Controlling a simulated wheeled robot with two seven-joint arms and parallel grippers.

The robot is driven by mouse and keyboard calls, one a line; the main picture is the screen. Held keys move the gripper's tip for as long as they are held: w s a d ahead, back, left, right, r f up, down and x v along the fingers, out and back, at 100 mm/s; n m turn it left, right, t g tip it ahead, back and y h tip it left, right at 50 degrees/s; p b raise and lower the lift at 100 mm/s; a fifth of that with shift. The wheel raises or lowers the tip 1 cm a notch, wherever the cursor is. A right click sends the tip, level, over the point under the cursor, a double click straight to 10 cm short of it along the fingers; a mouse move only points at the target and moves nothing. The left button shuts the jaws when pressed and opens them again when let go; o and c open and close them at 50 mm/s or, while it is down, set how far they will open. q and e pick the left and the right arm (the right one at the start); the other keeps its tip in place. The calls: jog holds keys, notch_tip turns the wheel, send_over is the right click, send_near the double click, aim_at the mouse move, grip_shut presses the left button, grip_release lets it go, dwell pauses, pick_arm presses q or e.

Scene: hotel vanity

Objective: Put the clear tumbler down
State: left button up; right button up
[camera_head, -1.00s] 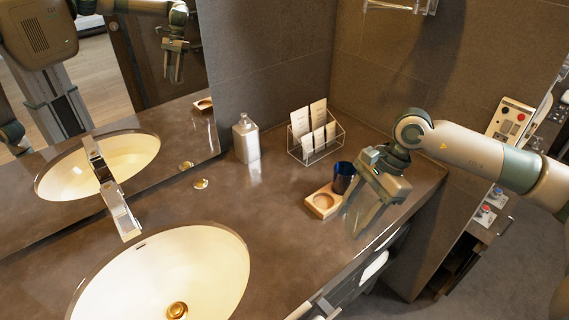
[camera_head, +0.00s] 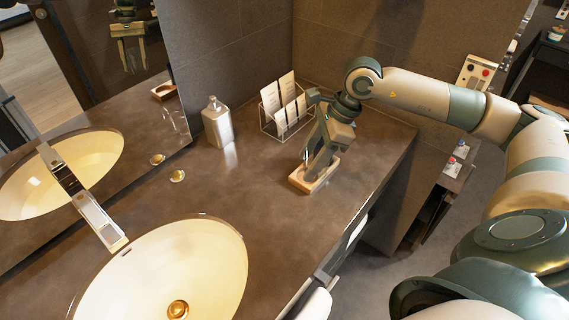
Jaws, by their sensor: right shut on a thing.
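My right gripper (camera_head: 311,172) points down over the light wooden holder (camera_head: 323,183) on the dark counter, in front of the wire card rack. It is shut on the clear tumbler (camera_head: 316,168). The tumbler is see-through and hard to make out between the fingers, low over the holder. I cannot tell whether its base touches the wood. The dark blue cup is hidden behind my gripper. My left gripper is not in direct view.
A wire rack with cards (camera_head: 286,110) stands close behind my right gripper, with a soap bottle (camera_head: 217,122) to its left. The sink (camera_head: 165,270) and faucet (camera_head: 88,207) are at lower left. Counter between sink and holder is clear. The counter's front edge drops off at right.

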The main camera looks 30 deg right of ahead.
jog(key=w+a+f+p, duration=0.2)
jog(key=a, duration=0.1)
jog(key=w+a+f+p, duration=0.2)
jog(key=a, duration=0.1)
jog(key=w+a+f+p, duration=0.2)
jog(key=a, duration=0.1)
jog(key=shift+w+f, duration=0.3)
jog(key=shift+f, duration=0.1)
jog(key=shift+f+p, duration=0.45)
jog(key=shift+p, duration=0.1)
jog(key=shift+f+p, duration=0.65)
jog(key=shift+f, duration=0.85)
